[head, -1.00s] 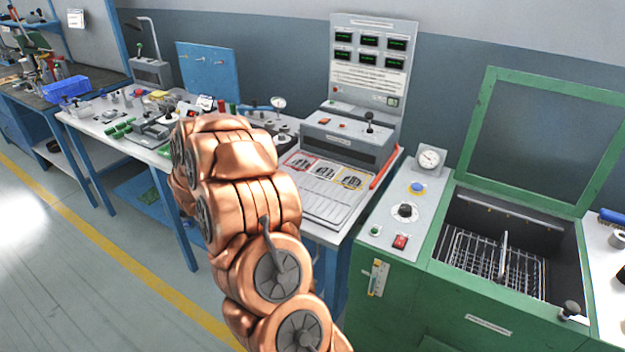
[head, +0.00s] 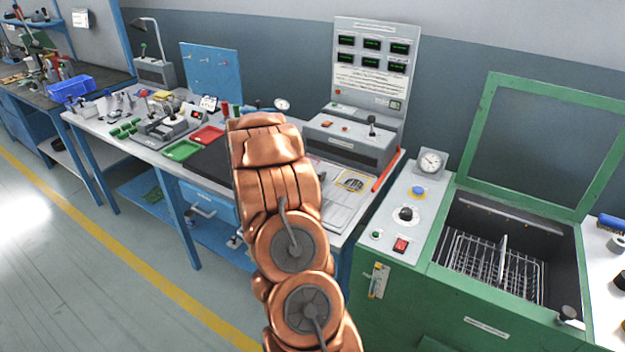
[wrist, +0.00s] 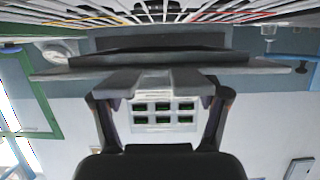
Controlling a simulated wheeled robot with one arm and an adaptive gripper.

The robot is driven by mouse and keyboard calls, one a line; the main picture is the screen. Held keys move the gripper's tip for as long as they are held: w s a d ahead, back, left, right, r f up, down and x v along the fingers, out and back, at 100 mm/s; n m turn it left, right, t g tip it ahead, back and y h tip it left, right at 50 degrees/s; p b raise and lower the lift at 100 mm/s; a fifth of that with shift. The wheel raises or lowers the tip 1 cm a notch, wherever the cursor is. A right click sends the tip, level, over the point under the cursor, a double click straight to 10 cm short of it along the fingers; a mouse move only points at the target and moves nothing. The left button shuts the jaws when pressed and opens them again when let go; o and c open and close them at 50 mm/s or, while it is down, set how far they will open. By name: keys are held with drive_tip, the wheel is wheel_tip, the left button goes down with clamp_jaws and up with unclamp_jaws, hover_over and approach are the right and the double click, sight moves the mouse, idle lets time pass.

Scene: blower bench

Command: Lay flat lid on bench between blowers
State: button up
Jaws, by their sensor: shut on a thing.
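My gripper (wrist: 160,80) shows in the wrist view, shut on a wide, flat dark-grey piece (wrist: 262,66), which appears to be the lid. It is seen nearly edge-on, reaching out past both fingers. In the head view my copper-coloured arm hides the gripper and the held piece. The bench (head: 98,128) runs behind my arm, with a black mat (head: 212,160) partly covered by it. I cannot clearly pick out the blowers; the arm covers part of the bench top.
A green tray (head: 181,150) and a red tray (head: 207,135) lie left of the arm. A grey console (head: 350,138) with a display panel (head: 372,60) stands behind it. At right a green cabinet (head: 470,290) stands open over a wire rack (head: 480,262).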

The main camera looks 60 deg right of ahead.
drive_tip(key=shift+s+d, duration=0.15)
drive_tip(key=shift+d, duration=0.2)
drive_tip(key=shift+f+p, duration=0.6)
drive_tip(key=shift+f, duration=1.2)
drive_tip(key=shift+f, duration=0.15)
drive_tip(key=o, duration=1.2)
drive_tip(key=shift+o, duration=0.2)
drive_tip(key=shift+b+v, duration=1.25)
drive_tip(key=shift+v, duration=4.8)
